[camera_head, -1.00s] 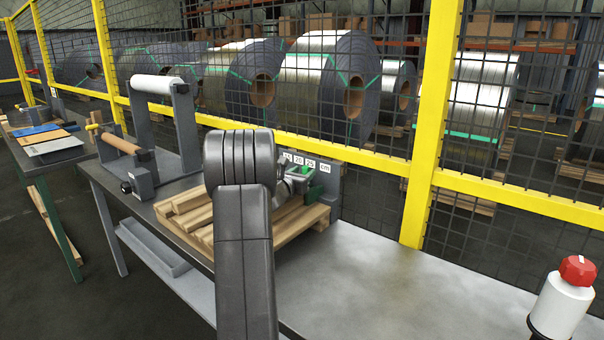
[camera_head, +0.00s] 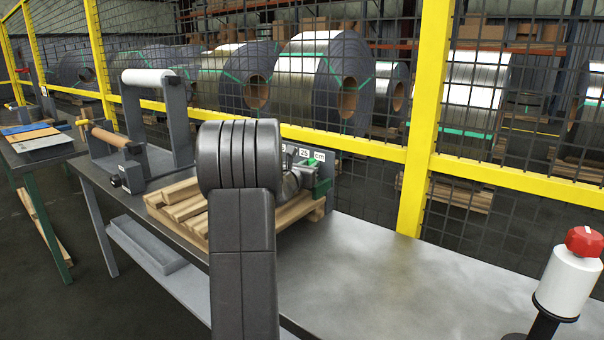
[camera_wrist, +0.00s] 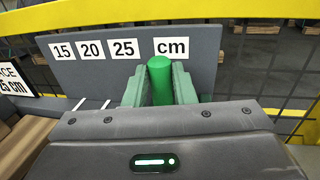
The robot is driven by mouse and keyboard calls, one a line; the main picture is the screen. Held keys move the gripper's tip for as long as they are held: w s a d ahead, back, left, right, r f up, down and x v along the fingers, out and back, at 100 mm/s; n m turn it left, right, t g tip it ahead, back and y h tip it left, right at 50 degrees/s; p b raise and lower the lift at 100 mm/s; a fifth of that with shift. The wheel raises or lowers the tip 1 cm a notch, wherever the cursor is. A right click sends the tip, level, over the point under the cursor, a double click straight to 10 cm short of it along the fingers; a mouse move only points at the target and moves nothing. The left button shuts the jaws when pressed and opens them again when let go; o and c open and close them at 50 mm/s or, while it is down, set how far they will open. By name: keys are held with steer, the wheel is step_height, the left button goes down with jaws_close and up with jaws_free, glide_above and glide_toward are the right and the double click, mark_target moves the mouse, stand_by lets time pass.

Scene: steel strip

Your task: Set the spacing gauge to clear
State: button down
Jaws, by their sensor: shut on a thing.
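The spacing gauge has a grey back plate (camera_wrist: 85,72) with white labels 15, 20, 25 and cm. Its green upright peg (camera_wrist: 161,80) stands right of the 25 label, in front of the left part of the cm label in the wrist view. My gripper (camera_wrist: 160,92) is shut on the peg, one finger on each side. In the head view, my gripper (camera_head: 308,186) is at the gauge's right end, and my arm hides the 15 label and most of the gauge. The gauge plate (camera_head: 330,163) shows there behind the wooden slats.
Wooden slats (camera_head: 182,206) lie stacked on the grey bench (camera_head: 390,285). A roller stand (camera_head: 180,125) is at left, and a white post with a red knob (camera_head: 584,242) at right. Yellow-framed mesh fence (camera_head: 416,150) runs behind.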

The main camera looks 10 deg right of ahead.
steer(key=shift+s+d+f, duration=0.1)
steer(key=shift+d+f, duration=0.05)
steer(key=c, duration=1.6)
jaws_free()
steer(key=shift+c, duration=0.2)
steer(key=o, duration=0.4)
steer(key=shift+s+d, duration=0.1)
steer(key=shift+s, duration=0.1)
steer(key=shift+o, duration=0.2)
steer(key=shift+s+a, duration=0.15)
steer(key=shift+a, duration=0.2)
steer(key=v, duration=1.3)
steer(key=shift+s+b, duration=0.1)
steer(key=shift+b, duration=0.3)
steer(key=shift+d, duration=0.1)
